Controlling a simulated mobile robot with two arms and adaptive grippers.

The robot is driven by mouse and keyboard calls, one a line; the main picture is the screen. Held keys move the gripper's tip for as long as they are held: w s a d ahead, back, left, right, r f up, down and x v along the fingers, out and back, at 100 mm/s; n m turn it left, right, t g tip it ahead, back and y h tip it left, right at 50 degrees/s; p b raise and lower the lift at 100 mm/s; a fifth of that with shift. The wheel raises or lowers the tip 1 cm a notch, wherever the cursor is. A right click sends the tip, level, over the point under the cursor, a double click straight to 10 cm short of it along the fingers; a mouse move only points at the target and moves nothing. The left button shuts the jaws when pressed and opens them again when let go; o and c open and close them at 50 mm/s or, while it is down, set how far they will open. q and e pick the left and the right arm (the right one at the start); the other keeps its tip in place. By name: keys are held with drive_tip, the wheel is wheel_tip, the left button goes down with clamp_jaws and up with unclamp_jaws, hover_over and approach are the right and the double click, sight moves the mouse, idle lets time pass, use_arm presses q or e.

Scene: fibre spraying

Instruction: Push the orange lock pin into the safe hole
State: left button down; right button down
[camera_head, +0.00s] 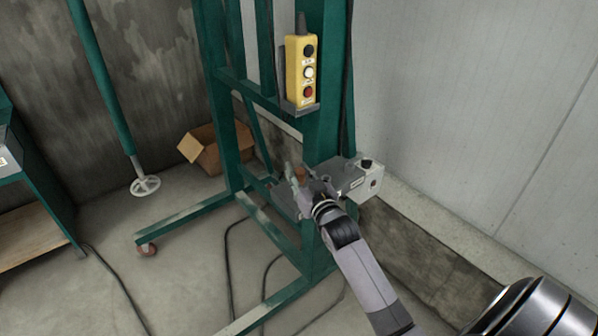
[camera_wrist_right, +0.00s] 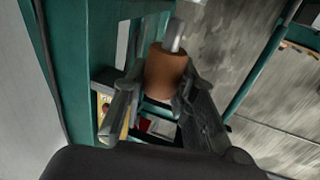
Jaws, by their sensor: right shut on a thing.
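The orange lock pin (camera_wrist_right: 167,72) shows in the right wrist view as an orange-brown cylinder with a grey metal rod at its far end. My right gripper (camera_wrist_right: 159,88) has a finger on each side of it and is shut on it. In the head view my right gripper (camera_head: 303,180) is low at the green frame, beside a grey box, and mostly hides the pin. The safe hole cannot be made out in either view. My left gripper is not in view.
The green steel frame (camera_head: 233,120) stands around the work spot. A yellow button box (camera_head: 301,72) hangs on its post. A grey box (camera_head: 365,178) with a black knob is right of the gripper. A cardboard box (camera_head: 208,150) and cables lie on the floor. A concrete wall is at right.

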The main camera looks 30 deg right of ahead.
idle(0.8)
drive_tip(key=shift+f+b, duration=0.8)
drive_tip(key=shift+f, duration=0.95)
drive_tip(key=c, duration=1.2)
unclamp_jaws()
drive_tip(key=s, duration=0.4)
drive_tip(key=s+a, duration=0.1)
drive_tip(key=s, duration=0.3)
drive_tip(key=s+a, duration=0.1)
drive_tip(key=s, duration=0.2)
drive_tip(key=shift+s+a, duration=0.1)
drive_tip(key=shift+s, duration=0.3)
